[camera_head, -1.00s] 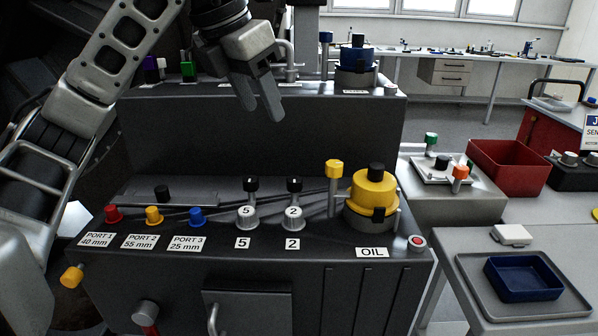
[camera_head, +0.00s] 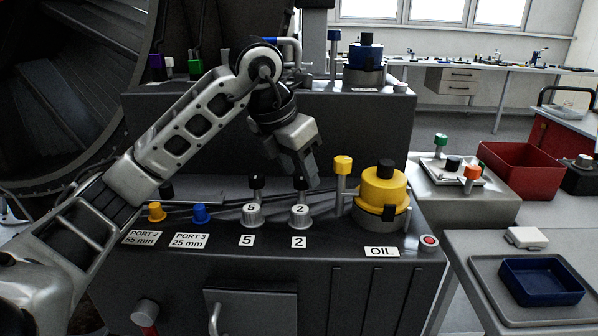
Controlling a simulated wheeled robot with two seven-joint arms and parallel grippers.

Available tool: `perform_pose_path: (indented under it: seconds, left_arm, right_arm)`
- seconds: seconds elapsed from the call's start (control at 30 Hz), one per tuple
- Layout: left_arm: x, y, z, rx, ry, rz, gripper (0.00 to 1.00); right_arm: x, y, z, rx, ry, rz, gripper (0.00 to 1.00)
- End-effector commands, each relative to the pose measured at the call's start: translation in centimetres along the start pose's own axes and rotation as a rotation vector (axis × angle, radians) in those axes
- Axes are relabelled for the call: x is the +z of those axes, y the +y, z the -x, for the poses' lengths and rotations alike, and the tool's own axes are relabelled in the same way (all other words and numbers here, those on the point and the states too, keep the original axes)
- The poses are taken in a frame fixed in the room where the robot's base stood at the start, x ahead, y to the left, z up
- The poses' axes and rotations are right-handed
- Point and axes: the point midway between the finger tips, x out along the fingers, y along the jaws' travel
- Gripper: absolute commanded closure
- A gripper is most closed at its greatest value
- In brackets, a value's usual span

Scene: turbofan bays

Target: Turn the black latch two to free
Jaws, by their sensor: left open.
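The black latch two (camera_head: 300,184) is a small upright black knob behind the white dial marked 2 (camera_head: 299,216), above the label 2 on the dark console. My left gripper (camera_head: 305,182) points down at this latch, its fingers open and beside or around the knob's top; I cannot tell whether they touch it. A second black latch (camera_head: 256,187) stands to its left behind the dial marked 5 (camera_head: 252,215). My right gripper does not show.
A yellow OIL cap (camera_head: 381,188) and a yellow-topped post (camera_head: 342,168) stand just right of the latch. Yellow (camera_head: 156,212) and blue (camera_head: 200,214) port knobs are at left. A raised console step (camera_head: 370,125) rises behind. A red button (camera_head: 429,242) sits near the right edge.

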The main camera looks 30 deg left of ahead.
Motion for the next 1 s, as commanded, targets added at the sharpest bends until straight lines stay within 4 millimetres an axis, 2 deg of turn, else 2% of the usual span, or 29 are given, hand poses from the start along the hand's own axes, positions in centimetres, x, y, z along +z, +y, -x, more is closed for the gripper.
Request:
perform_pose_path:
  seconds: [0.13,0.4,0.43,0.57,0.6,1.0]
  left_arm:
    - [-0.01,0.0,-0.85,0.0,0.001,-0.001,0.53]
    - [0.0,-0.01,-0.96,0.0,0.0,-0.001,0.53]
    - [0.0,-0.01,-0.96,0.0,0.0,-0.001,0.58]
    - [0.0,-0.01,-0.94,0.0,0.0,-0.001,0.94]
    - [0.0,-0.01,-0.94,0.0,0.0,-0.001,0.98]
    - [0.01,0.1,-0.85,-0.023,0.0,-0.057,0.97]
  right_arm:
    - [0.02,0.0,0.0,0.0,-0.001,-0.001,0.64]
    - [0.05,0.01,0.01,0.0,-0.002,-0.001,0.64]
    - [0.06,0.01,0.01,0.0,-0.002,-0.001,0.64]
    - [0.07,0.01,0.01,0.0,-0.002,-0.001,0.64]
    - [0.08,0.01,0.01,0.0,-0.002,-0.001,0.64]
    - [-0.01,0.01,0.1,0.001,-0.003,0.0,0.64]
